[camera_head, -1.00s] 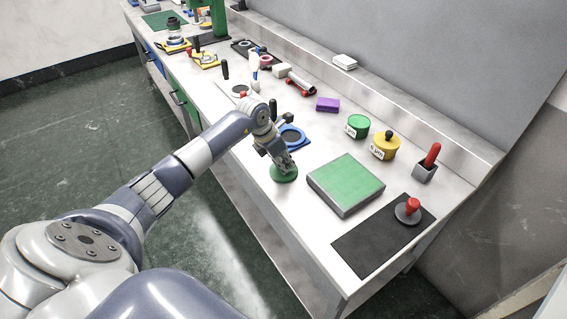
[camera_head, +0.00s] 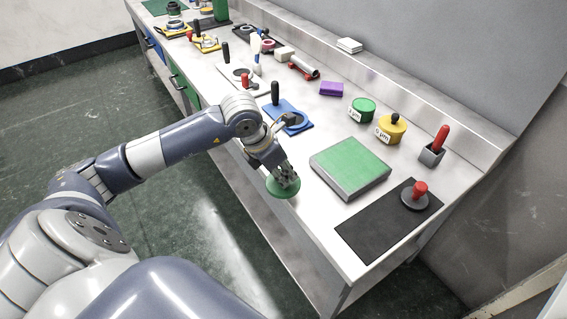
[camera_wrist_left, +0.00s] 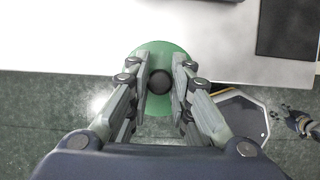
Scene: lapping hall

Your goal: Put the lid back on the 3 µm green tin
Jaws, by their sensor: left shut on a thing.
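The green tin (camera_head: 363,109) stands upright on the bench with a white label on its front; no knob shows on its top. My left gripper (camera_head: 286,181) is shut on the green lid (camera_head: 279,190), to the left of and nearer than the tin, at the bench's front edge. In the left wrist view the fingers (camera_wrist_left: 158,84) close on the lid's dark round knob, and the green disc (camera_wrist_left: 159,49) spreads below them, partly hidden by the fingers. The lid seems to hang over the edge, partly above the floor.
A yellow tin (camera_head: 391,130) with a black knob stands right beside the green tin. A green-topped plate (camera_head: 351,164) lies between the lid and the tins. A purple block (camera_head: 331,89), a blue plate (camera_head: 293,119) and a black mat (camera_head: 375,235) are nearby.

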